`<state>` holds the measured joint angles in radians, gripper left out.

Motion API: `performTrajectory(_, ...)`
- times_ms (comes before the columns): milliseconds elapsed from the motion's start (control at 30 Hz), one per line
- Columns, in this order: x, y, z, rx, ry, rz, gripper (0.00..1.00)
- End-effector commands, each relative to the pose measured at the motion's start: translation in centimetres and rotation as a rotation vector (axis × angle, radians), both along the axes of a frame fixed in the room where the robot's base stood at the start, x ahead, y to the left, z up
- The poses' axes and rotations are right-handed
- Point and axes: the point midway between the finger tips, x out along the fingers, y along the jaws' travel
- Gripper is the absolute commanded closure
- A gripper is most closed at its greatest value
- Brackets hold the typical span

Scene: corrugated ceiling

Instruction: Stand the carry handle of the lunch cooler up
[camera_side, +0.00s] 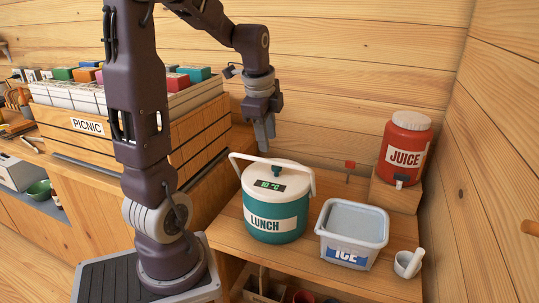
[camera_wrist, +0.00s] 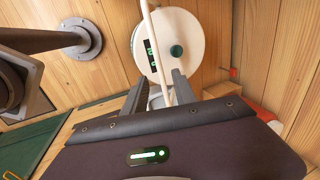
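The lunch cooler (camera_side: 274,217) is a teal and white round tub with a LUNCH label and a small display on its lid (camera_side: 272,177). Its white carry handle (camera_side: 270,160) crosses above the lid's far side, apparently tilted back; its exact angle is hard to tell. My gripper (camera_side: 265,146) points down just above the handle bar. In the wrist view, my gripper (camera_wrist: 160,88) has its fingers apart, and the handle (camera_wrist: 157,45) runs through the picture between them. I see no finger touching it. The lid (camera_wrist: 185,42) with its green knob shows beyond.
A red JUICE dispenser (camera_side: 405,150) sits on a wooden block behind. A PICNIC crate (camera_side: 85,127) stands left. The wooden wall is close behind.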

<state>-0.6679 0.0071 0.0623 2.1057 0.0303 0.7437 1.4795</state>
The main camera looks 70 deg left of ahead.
Motion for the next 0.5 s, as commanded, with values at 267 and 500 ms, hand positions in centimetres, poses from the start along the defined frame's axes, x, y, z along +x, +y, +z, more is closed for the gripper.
performTrajectory(267,0.9,0.8,-5.0,-0.004,0.005,-0.003,0.67)
performTrajectory(500,1.2,1.1,-6.2,-0.002,0.001,-0.003,0.67)
